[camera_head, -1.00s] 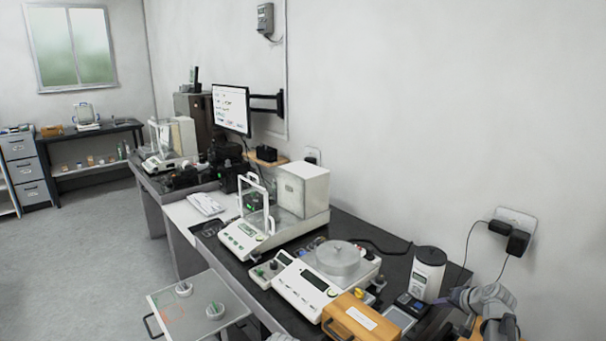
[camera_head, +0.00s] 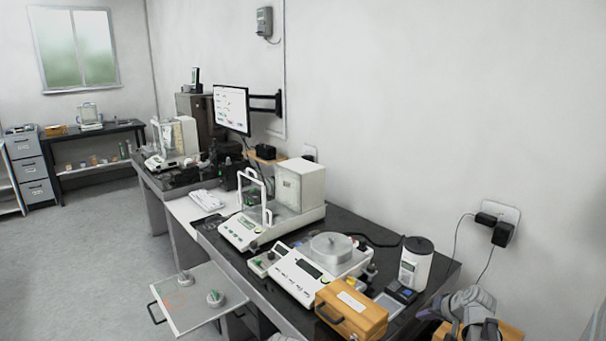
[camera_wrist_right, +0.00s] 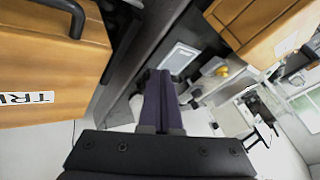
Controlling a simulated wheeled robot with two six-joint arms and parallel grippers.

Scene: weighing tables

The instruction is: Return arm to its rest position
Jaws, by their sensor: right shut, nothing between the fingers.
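My right gripper (camera_wrist_right: 159,80) is shut and empty in the wrist view, its two dark fingers together. It points past the edge of the dark bench, apart from the boxes on either side. In the head view my right arm and gripper (camera_head: 474,308) show at the lower right, to the right of the wooden box (camera_head: 351,310) on the bench; the fingertips cannot be made out there.
A second wooden box (camera_wrist_right: 50,65) with a label is close at the left in the wrist view. The bench holds a balance with a round pan (camera_head: 331,247), a white cylinder (camera_head: 416,263) and a glass-shielded balance (camera_head: 263,215). A pull-out tray (camera_head: 195,318) carries two small items.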

